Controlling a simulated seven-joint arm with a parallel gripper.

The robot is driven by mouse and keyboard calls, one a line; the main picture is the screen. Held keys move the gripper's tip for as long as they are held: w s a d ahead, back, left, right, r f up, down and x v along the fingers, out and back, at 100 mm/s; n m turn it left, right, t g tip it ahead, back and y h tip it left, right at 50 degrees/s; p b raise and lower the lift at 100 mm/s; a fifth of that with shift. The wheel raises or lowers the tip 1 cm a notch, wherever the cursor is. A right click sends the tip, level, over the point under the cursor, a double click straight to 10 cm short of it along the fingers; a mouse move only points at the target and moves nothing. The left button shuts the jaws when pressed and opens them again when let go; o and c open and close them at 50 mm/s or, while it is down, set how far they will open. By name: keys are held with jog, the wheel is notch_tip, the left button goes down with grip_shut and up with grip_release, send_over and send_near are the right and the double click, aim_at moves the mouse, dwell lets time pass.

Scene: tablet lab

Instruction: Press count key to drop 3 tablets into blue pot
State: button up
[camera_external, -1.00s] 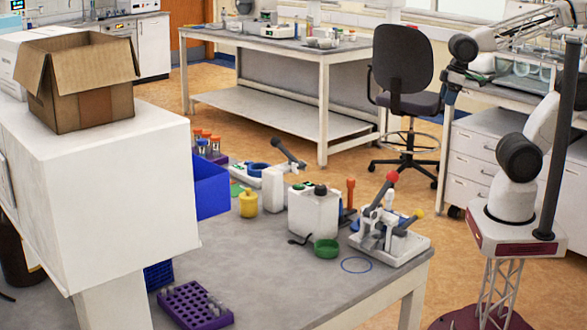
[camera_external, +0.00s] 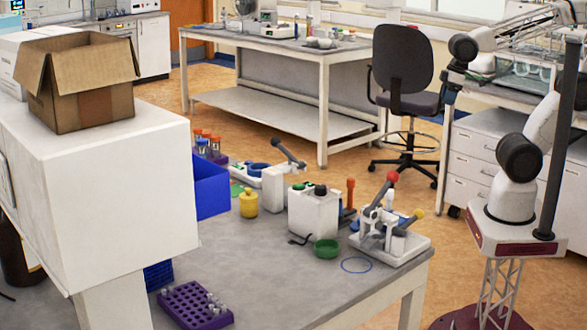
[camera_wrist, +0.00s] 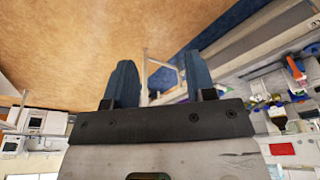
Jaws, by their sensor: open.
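My gripper (camera_wrist: 155,80) is open and empty, with two blue-grey fingers apart in the wrist view. In the external view my arm is at the right, raised and away from the bench items. A white box-like dispenser (camera_external: 312,216) stands on the near bench, with a small green part and a dark knob on top; I cannot tell which is the count key. A green open pot (camera_external: 326,249) sits in front of it. A blue round pot-like thing (camera_external: 257,169) is on a white device behind; I cannot tell if it is the blue pot. No tablets can be made out.
A white lever device with red and yellow knobs (camera_external: 372,246) stands right of the dispenser, behind a blue ring (camera_external: 356,265). A yellow pot (camera_external: 248,203), blue bin (camera_external: 211,187) and purple rack (camera_external: 184,309) are leftward. A chair (camera_external: 402,62) stands behind.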

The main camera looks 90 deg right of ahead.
grip_shut()
dwell(1.5)
